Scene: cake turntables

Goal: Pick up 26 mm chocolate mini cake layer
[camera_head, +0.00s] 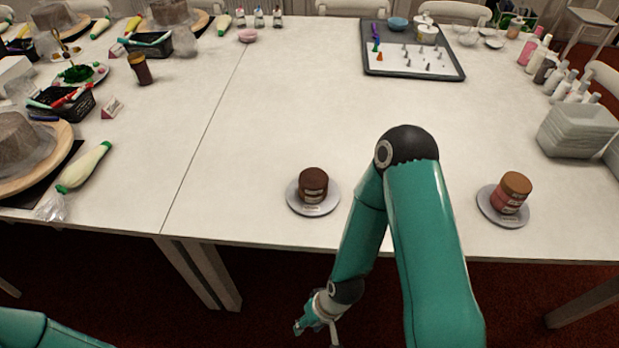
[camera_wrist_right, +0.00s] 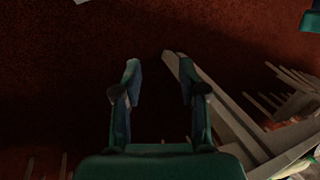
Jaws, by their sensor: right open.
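A small dark-brown round cake (camera_head: 313,180) sits on a pale grey round turntable (camera_head: 313,209) near the table's front edge, left of my right arm. A second small cake (camera_head: 514,188), tan-brown on top with reddish sides, sits on a similar plate (camera_head: 491,208) to the right. I cannot tell layer heights from this view. My right gripper (camera_head: 312,318) hangs below and in front of the table edge, apart from both cakes. In the right wrist view it is open and empty (camera_wrist_right: 159,72) above the dark red floor. My left gripper is out of view.
The white table (camera_head: 270,120) is mostly clear in the middle. A dark tray (camera_head: 455,73) with small piping tips lies at the back. Bottles (camera_head: 562,80) and stacked grey containers (camera_head: 577,131) line the right. A green-and-white piping bag (camera_head: 85,166) lies at left.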

